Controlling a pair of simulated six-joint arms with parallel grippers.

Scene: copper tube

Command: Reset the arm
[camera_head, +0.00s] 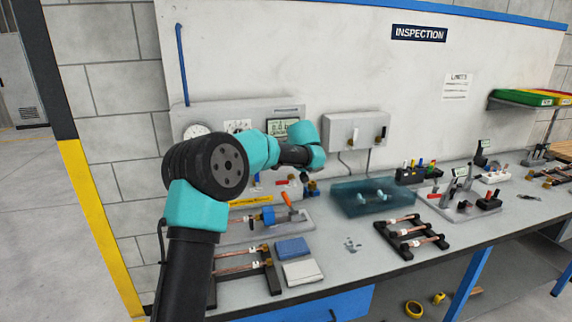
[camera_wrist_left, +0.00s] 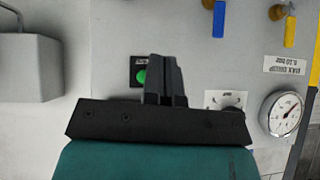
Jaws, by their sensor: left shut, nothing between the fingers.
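My left arm (camera_head: 210,168) rises from the bottom in the head view and bends right toward the wall panel. Its gripper is hidden behind the wrist there. In the left wrist view the left gripper (camera_wrist_left: 164,64) is shut and empty, in front of a grey panel (camera_wrist_left: 210,60). A green button (camera_wrist_left: 141,77) shows just left of the fingers. I cannot tell whether the fingers touch the panel. My right gripper is in neither view.
On the bench (camera_head: 340,275) are copper tubes on a black rack (camera_head: 412,236), a blue translucent tray (camera_head: 345,203), a blue cloth (camera_head: 292,249) and a white cloth (camera_head: 302,271). A pressure gauge (camera_wrist_left: 284,112) and a blue handle (camera_wrist_left: 219,20) are on the panel.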

